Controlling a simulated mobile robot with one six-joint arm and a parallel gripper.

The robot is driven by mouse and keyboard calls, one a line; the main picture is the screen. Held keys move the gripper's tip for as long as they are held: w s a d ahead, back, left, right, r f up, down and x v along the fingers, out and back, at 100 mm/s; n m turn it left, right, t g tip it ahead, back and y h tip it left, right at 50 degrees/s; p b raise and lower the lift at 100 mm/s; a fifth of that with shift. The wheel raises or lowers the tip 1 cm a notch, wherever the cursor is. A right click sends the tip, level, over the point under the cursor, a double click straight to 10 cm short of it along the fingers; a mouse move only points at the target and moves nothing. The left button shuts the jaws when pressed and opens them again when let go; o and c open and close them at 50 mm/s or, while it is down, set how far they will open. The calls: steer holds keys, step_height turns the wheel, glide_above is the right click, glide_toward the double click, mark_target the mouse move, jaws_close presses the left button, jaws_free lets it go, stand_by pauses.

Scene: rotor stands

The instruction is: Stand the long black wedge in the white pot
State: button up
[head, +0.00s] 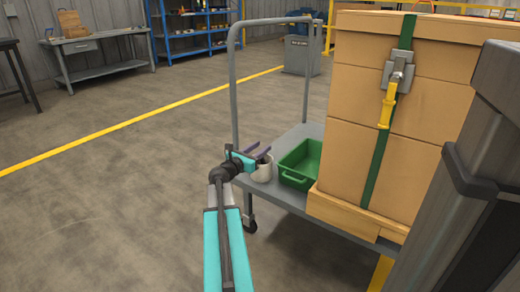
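The white pot (262,173) stands on the near left end of the grey cart's shelf, to the left of a green bin. My gripper (258,153) is at the pot's rim, reaching over it from the left. Its two dark purple fingers show small and close above the pot's mouth. Something dark shows at the mouth, but I cannot tell whether it is the long black wedge or part of a finger. I cannot make out the wedge for certain anywhere. Whether the fingers hold anything is too small to tell.
The green bin (300,163) and tall strapped cardboard boxes (350,140) fill the cart (285,198) to the right of the pot. The cart's upright handle (234,85) rises close behind my gripper. Open floor (110,200) lies to the left.

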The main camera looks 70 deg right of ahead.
steer(key=p+v, duration=0.4)
steer(key=v, duration=0.9)
steer(key=shift+a+p, duration=0.3)
steer(key=shift+p, duration=0.05)
steer(key=shift+w+r, duration=0.1)
steer(key=shift+w, duration=0.05)
stand_by(0.8)
